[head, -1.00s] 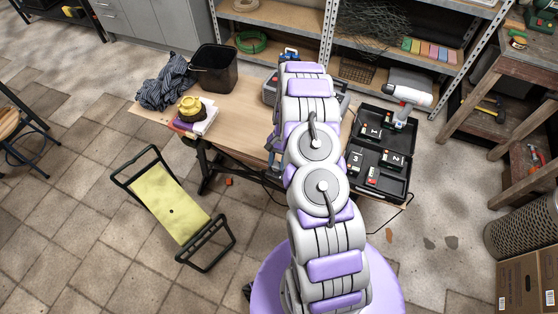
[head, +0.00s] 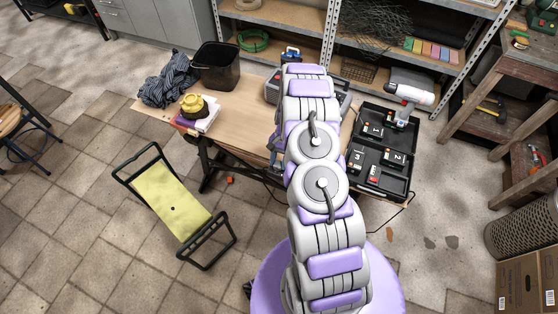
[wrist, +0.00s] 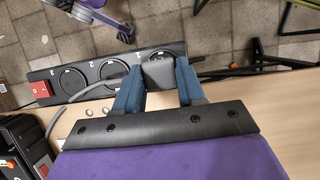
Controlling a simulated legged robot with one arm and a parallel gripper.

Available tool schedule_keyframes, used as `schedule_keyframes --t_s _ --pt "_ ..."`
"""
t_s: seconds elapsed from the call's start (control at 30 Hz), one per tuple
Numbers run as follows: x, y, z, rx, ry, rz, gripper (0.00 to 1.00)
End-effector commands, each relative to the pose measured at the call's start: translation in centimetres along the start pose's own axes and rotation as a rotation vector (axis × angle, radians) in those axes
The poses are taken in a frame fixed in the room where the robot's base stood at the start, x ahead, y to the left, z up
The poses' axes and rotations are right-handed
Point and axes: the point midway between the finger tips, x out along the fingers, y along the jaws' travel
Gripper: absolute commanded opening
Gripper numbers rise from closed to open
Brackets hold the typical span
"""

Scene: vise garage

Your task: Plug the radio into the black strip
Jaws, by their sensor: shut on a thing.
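In the wrist view my gripper (wrist: 157,76) has its blue fingers closed on a dark grey plug (wrist: 158,72). The black strip (wrist: 50,75) runs along the table edge, with a red switch (wrist: 40,89) at its left end and a row of round sockets. The plug is over the right part of the strip, hiding what lies under it; I cannot tell whether it is seated. A grey cable (wrist: 92,89) curves across the left sockets. In the head view my arm hides the gripper and strip. A grey boxy device (head: 344,98), possibly the radio, is partly hidden behind my arm.
On the wooden table (head: 245,115) are a black bin (head: 217,68), a striped cloth (head: 168,82) and a yellow-topped object on books (head: 193,105). A black case (head: 385,150) with numbered items and a drill (head: 411,92) are at right. A yellow folding seat (head: 172,207) stands on the floor.

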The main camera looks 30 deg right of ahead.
Motion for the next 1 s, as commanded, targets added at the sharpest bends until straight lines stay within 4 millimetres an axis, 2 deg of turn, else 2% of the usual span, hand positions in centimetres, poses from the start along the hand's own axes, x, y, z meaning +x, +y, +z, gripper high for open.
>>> schedule_keyframes --t_s 0.57,0.6,0.87,1.0 --pt "1.4 0.4 -0.3 0.002 -0.011 0.010 0.08" --pt "1.5 0.4 -0.3 0.002 -0.012 0.010 0.43" --pt "1.6 0.4 -0.3 0.003 -0.014 0.011 0.68" --pt "1.5 0.4 -0.3 0.003 -0.012 0.010 0.69"
